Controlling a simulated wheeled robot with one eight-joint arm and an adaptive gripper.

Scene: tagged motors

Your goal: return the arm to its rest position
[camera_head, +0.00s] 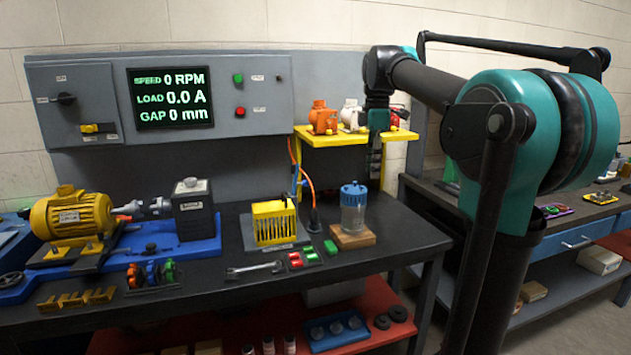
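My arm, teal and black, fills the right of the view and reaches left at height across the back. Its end bends down, and my gripper (375,165) hangs pointing downward in front of the right side of the yellow shelf (320,138). The gripper is small and dark here, seen edge-on, and I cannot make out a gap between its fingers. I see nothing held in it.
A yellow motor (75,215) sits on a blue base at the left of the dark bench. A grey control panel (60,100) reads 0 RPM. Orange and white items (322,116) stand on the shelf. A yellow cage (273,222) and wrench (255,268) lie mid-bench. Another bench (440,190) stands right.

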